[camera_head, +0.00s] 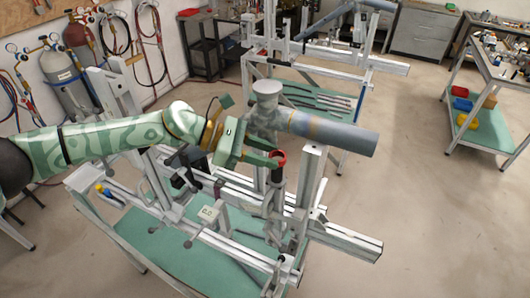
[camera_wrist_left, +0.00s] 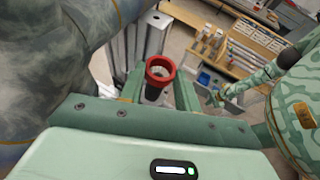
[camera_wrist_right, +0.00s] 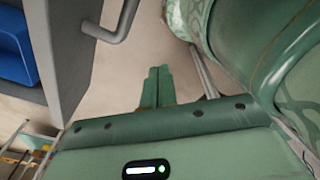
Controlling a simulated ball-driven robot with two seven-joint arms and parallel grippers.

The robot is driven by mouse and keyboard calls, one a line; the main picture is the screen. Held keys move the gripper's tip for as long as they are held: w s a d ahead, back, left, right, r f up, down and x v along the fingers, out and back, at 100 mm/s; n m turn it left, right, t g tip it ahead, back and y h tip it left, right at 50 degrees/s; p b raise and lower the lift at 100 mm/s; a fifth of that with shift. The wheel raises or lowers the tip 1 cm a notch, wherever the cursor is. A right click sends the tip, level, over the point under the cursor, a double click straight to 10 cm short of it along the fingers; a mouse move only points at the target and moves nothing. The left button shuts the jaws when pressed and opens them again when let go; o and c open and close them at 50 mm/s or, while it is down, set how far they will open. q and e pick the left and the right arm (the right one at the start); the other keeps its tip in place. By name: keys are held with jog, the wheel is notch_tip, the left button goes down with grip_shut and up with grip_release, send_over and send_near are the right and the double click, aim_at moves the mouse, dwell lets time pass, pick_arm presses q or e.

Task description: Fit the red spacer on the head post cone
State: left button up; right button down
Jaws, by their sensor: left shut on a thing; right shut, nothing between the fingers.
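The red spacer (camera_head: 279,154) is a small ring between the fingertips of my left gripper (camera_head: 277,158). In the left wrist view the spacer (camera_wrist_left: 160,69) shows its open bore, with the gripper's fingers (camera_wrist_left: 160,84) on either side of it. A dark head post (camera_head: 277,178) stands upright directly below the spacer on the jig. In the left wrist view its dark shape shows under the ring; whether the ring touches or surrounds the cone is unclear. My right gripper (camera_wrist_right: 157,86) is shut and empty in its wrist view, and does not show in the head view.
A thick grey tube (camera_head: 325,132) with an upright collar (camera_head: 267,92) lies just behind the left gripper. Jig rails and uprights (camera_head: 311,178) crowd around the post. In the right wrist view a grey cabinet with a handle (camera_wrist_right: 115,22) is close at left.

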aim_at(271, 174)
pick_arm(q)
jog(key=shift+f+b, duration=0.65)
jog(key=shift+f, duration=0.1)
jog(key=shift+f+b, duration=2.3)
jog(key=shift+f, duration=0.05)
jog(key=o, duration=1)
jog(key=shift+o, duration=0.2)
jog(key=b+v, duration=0.4)
jog(key=v, duration=1.2)
jog(key=shift+a+r, duration=0.15)
jog(key=shift+a, duration=0.05)
